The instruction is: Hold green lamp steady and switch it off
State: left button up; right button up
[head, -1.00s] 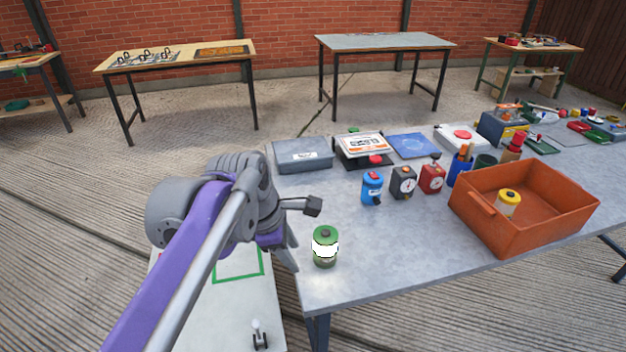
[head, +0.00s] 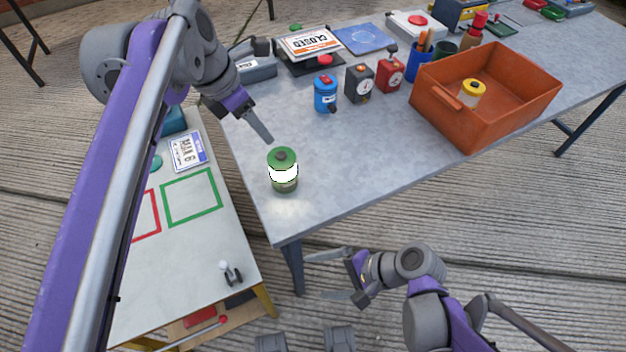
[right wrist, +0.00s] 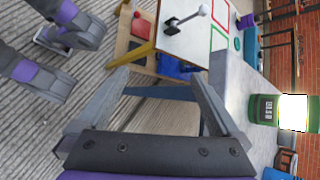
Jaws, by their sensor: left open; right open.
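The green lamp (head: 284,170) stands upright near the front left corner of the grey table, with its white band glowing and a dark knob on its green top. It also shows at the right edge of the right wrist view (right wrist: 285,111). My left gripper (head: 262,128) is just behind and above the lamp, apart from it; its jaws are open, though only one finger shows clearly. My right gripper (head: 335,274) is open and empty, low in front of the table edge. In the right wrist view my right gripper (right wrist: 160,85) has its fingers wide apart, with nothing between them.
A blue lamp (head: 325,94), a black timer (head: 359,83) and a red timer (head: 390,73) stand behind. An orange bin (head: 440,103) holds a yellow lamp (head: 471,93). A white side table (head: 190,262) with green and red outlines stands at left. The table right of the green lamp is clear.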

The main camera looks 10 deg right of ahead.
jog(key=w+a+r+m+t+y, duration=0.1)
jog(key=w+a+r+m+y, duration=0.1)
jog(key=w+r+m+y, duration=0.15)
jog(key=m+t+y, duration=0.2)
jog(key=m+t, duration=0.4)
jog(key=m, duration=0.4)
send_near(295, 175)
jog(key=x, duration=0.5)
jog(key=shift+s+a+f, duration=0.1)
jog(key=shift+s+f, duration=0.05)
jog(key=shift+w+a+t, duration=0.2)
jog(key=shift+w+t, duration=0.1)
jog(key=x, duration=1)
jog(key=c, duration=1.6)
pick_arm(q)
grip_shut()
